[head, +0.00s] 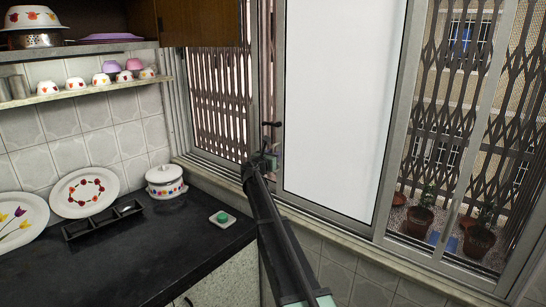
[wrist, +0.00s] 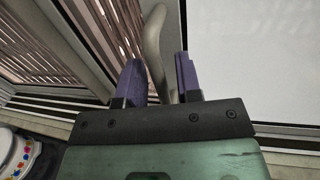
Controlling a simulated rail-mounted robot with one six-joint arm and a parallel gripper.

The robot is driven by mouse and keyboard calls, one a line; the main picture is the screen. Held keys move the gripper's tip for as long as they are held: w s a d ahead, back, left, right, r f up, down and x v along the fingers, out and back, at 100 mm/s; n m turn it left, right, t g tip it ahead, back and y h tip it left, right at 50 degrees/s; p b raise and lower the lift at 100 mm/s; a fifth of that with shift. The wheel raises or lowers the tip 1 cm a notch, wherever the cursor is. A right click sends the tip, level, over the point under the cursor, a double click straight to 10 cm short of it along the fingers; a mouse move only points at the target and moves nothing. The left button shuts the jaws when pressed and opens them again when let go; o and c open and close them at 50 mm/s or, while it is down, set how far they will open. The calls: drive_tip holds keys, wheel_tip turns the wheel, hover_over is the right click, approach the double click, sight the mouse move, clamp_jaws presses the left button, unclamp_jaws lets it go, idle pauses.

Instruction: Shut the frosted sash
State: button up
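The frosted sash (head: 342,95) is a tall white panel in a grey metal frame, in the middle of the head view. A gap to its left, between it and the left window frame, shows the lattice outside. My gripper (head: 269,152) is at the sash's left edge, small and partly hidden by my arm. In the wrist view my gripper (wrist: 158,78) has its two purple fingers apart. A curved grey handle (wrist: 153,42) stands between them, with space visible beside it. The frosted sash (wrist: 260,55) fills the right of the wrist view.
A dark counter (head: 130,265) at the left holds a lidded white pot (head: 165,182), a black tray (head: 100,222), plates and a green-topped item (head: 222,218). A shelf (head: 80,92) with cups hangs above. Potted plants (head: 418,218) stand beyond the window at right.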

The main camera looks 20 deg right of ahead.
clamp_jaws()
